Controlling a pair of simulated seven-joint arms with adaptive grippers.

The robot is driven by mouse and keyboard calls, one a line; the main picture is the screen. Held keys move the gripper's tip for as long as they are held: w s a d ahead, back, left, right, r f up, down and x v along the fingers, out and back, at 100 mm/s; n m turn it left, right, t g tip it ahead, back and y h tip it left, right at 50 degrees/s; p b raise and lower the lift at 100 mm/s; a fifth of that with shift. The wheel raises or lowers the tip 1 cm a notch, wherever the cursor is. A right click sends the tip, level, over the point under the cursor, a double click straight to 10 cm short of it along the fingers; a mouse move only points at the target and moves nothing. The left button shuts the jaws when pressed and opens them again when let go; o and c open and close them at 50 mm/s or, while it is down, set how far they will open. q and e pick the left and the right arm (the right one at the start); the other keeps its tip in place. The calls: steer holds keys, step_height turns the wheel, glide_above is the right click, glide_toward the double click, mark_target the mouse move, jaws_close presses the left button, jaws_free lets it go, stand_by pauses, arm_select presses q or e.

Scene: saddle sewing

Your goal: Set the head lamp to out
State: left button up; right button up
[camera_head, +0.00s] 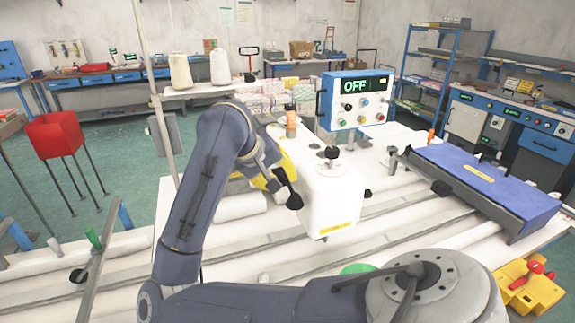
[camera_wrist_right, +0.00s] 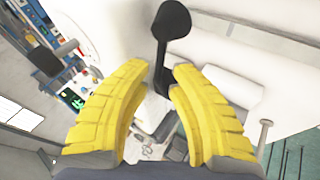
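The white sewing machine head (camera_head: 332,205) stands mid-table. A black round-ended lever (camera_head: 291,190) shows at its left side. My right gripper (camera_head: 272,178) has yellow fingers and is beside the head's left side, partly hidden by my arm. In the right wrist view, my right gripper (camera_wrist_right: 163,80) is open. The lever (camera_wrist_right: 171,30) stands beyond the fingertips, its lower end showing in the gap between them, with no clear contact. A blue control box (camera_head: 357,100) has a green display reading OFF. I cannot tell which part is the head lamp. My left gripper is not in view.
A blue-topped unit (camera_head: 485,180) lies right of the machine. Thread cones (camera_head: 181,72) stand behind on the left. A red box on legs (camera_head: 55,133) stands at the far left. Yellow blocks (camera_head: 528,288) sit at the lower right. An orange-capped post (camera_head: 291,124) rises behind the head.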

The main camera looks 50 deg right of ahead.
mark_target(287, 183)
steer(key=shift+x, duration=1.8)
steer(key=shift+c, duration=0.4)
jaws_close()
